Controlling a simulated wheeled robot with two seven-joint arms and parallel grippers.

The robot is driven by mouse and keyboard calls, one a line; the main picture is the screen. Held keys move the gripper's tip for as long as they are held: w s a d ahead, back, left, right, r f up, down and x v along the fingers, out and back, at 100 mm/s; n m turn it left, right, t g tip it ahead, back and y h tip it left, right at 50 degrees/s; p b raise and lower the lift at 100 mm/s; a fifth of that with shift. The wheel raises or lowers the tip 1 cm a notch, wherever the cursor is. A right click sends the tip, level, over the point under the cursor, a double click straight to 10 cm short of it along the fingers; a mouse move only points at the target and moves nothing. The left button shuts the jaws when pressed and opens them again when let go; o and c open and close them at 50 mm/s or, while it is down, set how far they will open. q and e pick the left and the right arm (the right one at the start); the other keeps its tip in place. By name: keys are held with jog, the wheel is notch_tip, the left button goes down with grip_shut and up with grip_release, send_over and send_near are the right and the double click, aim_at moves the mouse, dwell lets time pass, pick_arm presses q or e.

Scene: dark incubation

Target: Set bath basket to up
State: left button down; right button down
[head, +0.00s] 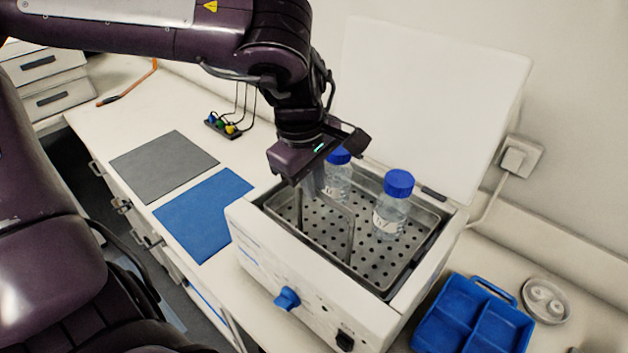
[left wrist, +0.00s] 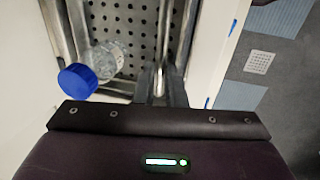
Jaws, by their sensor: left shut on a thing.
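The bath basket (head: 325,228) is a perforated metal tray with a wire handle, inside the white water bath (head: 310,295). Its perforated floor also shows in the left wrist view (left wrist: 122,18). My left gripper (head: 312,185) points down over the basket and is shut on its handle. In the left wrist view the fingers (left wrist: 165,85) close on the metal handle. Two clear bottles with blue caps stand in the basket: one on the right (head: 392,205), and one behind the gripper (head: 338,178), partly hidden. My right gripper is not in view.
The bath's white lid (head: 430,100) stands open at the back. A blue compartment tray (head: 470,318) and a small round dish (head: 546,300) sit to the right. A blue mat (head: 207,213) and a grey mat (head: 163,165) lie on the bench to the left.

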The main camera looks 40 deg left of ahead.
pick_arm(q)
jog(key=c, duration=1.7)
grip_release()
jog(key=shift+w+r, duration=0.2)
jog(key=shift+r, duration=0.15)
jog(key=shift+o, duration=1)
jog(key=shift+s+f, duration=0.1)
jog(key=shift+s, duration=0.1)
notch_tip(320, 180, up, 8)
jog(key=s+b, duration=0.1)
jog(key=shift+s+f, duration=0.15)
jog(key=shift+s, duration=0.1)
